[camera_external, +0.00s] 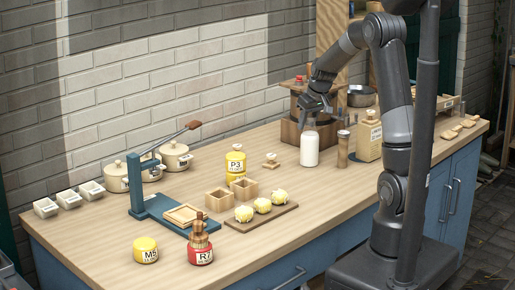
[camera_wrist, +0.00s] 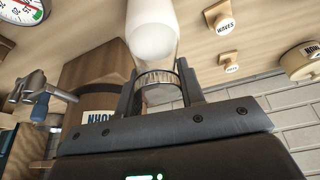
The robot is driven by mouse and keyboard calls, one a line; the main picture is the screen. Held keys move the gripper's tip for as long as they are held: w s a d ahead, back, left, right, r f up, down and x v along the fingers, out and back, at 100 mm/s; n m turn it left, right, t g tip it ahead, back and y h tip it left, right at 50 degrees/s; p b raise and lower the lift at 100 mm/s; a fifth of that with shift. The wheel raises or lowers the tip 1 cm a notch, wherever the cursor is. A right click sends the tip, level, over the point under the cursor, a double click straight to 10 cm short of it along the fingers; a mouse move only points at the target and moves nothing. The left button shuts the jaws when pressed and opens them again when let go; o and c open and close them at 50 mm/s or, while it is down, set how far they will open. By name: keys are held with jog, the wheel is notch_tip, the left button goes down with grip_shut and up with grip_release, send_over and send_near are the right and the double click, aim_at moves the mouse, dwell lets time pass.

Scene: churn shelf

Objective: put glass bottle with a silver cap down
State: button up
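The glass bottle (camera_external: 309,150), filled with white, is upright near the middle of the worktop in the external view. Its base looks at or very close to the wood; I cannot tell if it touches. My gripper (camera_external: 312,108) points down over its top. In the wrist view the bottle (camera_wrist: 152,35) runs between the two fingers of my gripper (camera_wrist: 158,90), which sit close on either side of its clear upper end. A metallic ring shows there, but the cap is mostly hidden by the gripper.
A wooden box (camera_external: 290,132) is behind. A small wooden stamp (camera_external: 271,160) and yellow P3 jar (camera_external: 235,163) are to the left. Bare wood lies in front.

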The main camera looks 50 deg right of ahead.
aim_at(316, 139)
jog(key=o, duration=0.4)
jog(key=shift+o, duration=0.2)
jog(key=shift+r, duration=0.1)
jog(key=d+v, duration=0.1)
jog(key=v, duration=1.1)
jog(key=s+a+n+t, duration=0.1)
jog(key=s+a, duration=1.9)
jog(key=s, duration=0.2)
jog(key=shift+s+a+f+n+y, duration=0.2)
jog(key=shift+a+n+y, duration=0.1)
jog(key=shift+n, duration=0.1)
